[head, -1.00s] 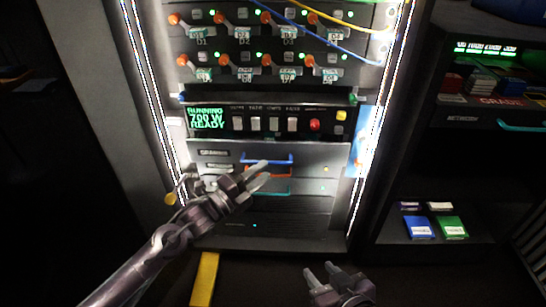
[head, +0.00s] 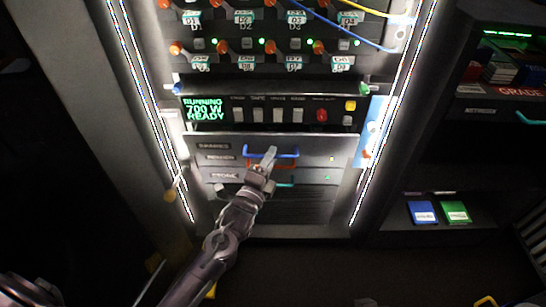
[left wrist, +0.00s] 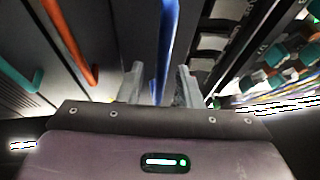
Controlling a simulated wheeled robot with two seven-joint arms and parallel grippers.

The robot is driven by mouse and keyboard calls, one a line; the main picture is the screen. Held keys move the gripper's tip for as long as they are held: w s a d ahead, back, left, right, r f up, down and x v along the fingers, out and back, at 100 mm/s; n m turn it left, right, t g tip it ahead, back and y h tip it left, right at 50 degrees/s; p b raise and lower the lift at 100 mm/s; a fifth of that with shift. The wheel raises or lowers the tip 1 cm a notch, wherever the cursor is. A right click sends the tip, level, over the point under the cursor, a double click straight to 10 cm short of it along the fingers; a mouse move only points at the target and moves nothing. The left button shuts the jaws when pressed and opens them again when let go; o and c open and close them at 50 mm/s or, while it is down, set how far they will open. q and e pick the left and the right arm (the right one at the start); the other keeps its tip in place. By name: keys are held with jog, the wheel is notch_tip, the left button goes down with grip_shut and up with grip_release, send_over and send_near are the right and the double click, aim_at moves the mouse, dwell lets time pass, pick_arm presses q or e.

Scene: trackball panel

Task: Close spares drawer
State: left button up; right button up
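The top drawer (head: 312,147), which carries the blue handle (head: 284,154), sits under the control strip; its small label is too blurred to read surely. Its front seems to stand a little proud of the drawers below. My left gripper (head: 266,158) is at the blue handle. In the left wrist view, the blue handle (left wrist: 166,45) runs between the two spread fingers of my left gripper (left wrist: 159,85), with gaps on both sides.
An orange handle (left wrist: 72,45) and a teal handle (left wrist: 18,80) belong to lower drawers close by. Above are the switch strip (head: 270,112) and cables. A shelf with blue (head: 422,212) and green (head: 456,212) boxes stands at right.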

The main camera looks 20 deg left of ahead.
aim_at(272, 144)
pick_arm(q)
jog(key=shift+w+d+r, duration=0.1)
jog(key=shift+w+r, duration=0.05)
jog(key=shift+w, duration=0.55)
pick_arm(e)
jog(key=shift+a, duration=0.2)
pick_arm(q)
grip_shut()
